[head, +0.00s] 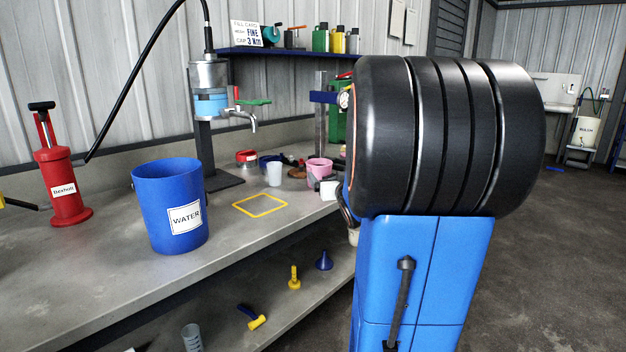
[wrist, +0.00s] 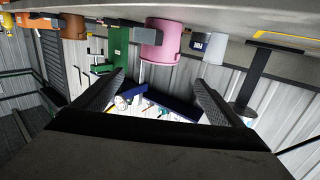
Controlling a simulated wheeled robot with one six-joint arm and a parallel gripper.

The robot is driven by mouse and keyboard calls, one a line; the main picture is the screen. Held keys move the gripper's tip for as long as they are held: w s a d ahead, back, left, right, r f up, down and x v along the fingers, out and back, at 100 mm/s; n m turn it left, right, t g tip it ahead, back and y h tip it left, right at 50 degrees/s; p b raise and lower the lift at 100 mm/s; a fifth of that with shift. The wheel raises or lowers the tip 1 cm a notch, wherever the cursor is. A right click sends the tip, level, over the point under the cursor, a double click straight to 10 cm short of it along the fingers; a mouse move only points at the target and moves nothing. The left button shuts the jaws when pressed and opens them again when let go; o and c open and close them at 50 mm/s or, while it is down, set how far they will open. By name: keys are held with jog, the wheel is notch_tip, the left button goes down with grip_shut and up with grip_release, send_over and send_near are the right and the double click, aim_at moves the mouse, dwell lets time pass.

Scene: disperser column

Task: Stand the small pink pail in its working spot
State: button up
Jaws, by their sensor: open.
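The small pink pail (head: 319,168) stands upright on the grey bench toward its back right. A yellow square outline (head: 261,205) is marked on the bench, in front of the column with the tap (head: 241,118), with nothing inside it. In the wrist view, which looks upside down, the pink pail (wrist: 162,40) is beyond my fingertips. My gripper (wrist: 160,82) is open with nothing between its fingers, apart from the pail.
A blue WATER bucket (head: 170,205) stands left of the outline, near a red jack (head: 63,185). A white cup (head: 274,175) and a small white box (head: 329,190) stand near the pail.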

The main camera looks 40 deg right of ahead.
send_near(316, 160)
jog(key=x, duration=0.4)
jog(key=shift+w+d, duration=0.15)
dwell(0.4)
jog(key=shift+c, duration=0.6)
jog(key=c, duration=1.5)
